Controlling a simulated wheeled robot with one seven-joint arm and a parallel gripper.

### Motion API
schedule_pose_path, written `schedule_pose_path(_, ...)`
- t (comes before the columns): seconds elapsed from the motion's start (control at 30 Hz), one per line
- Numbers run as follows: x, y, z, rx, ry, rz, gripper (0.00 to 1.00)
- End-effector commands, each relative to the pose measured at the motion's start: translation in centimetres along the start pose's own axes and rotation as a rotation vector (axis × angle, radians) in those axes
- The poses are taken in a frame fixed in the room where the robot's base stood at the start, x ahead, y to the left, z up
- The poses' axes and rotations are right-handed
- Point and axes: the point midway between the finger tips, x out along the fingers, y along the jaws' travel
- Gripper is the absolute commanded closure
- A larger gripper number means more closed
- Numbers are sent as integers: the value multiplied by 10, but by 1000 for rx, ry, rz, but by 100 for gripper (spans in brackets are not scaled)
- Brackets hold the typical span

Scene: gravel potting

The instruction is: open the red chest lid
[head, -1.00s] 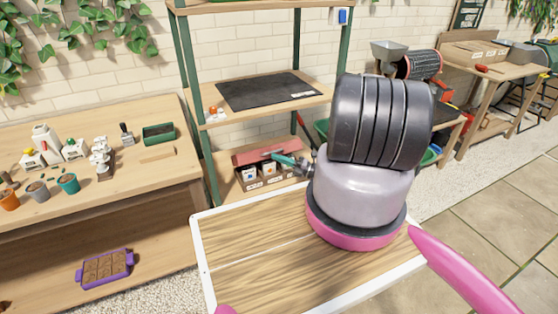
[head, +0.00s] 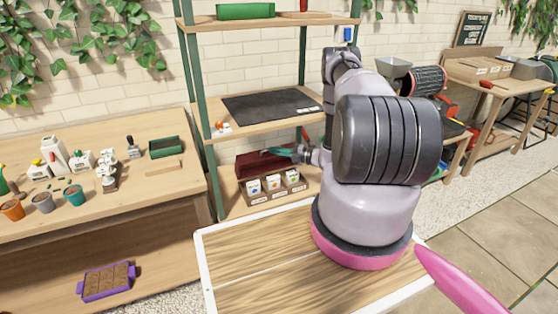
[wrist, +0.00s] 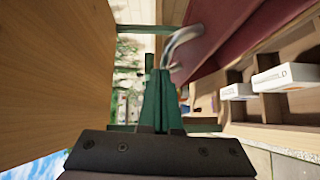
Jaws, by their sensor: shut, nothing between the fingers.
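The red chest stands on the low shelf of the green-posted rack. Its lid (head: 255,169) is raised and stands steeply at the back, and its wooden body (head: 292,188) shows open compartments. In the wrist view the dark red lid (wrist: 232,32) is at the upper right, with a curved metal handle (wrist: 186,36) on it. My gripper (head: 272,151) is at the lid's upper part; its green fingers (wrist: 158,88) are shut together and empty, close beside the handle. I cannot tell whether they touch the lid or handle.
White labelled packets (head: 272,183) stand in the chest's compartments. A shelf with a black mat (head: 268,105) lies above the chest. A potting table (head: 180,185) is at the left, and a wood-topped surface (head: 260,265) with a white edge is in front.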

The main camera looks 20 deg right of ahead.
Motion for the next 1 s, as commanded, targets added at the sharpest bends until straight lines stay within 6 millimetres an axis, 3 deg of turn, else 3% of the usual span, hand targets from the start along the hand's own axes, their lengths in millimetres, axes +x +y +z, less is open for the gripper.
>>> schedule_pose_path(0.4,18,12,17,-2,1,2,100)
schedule_pose_path(1.0,16,14,16,-2,2,2,100)
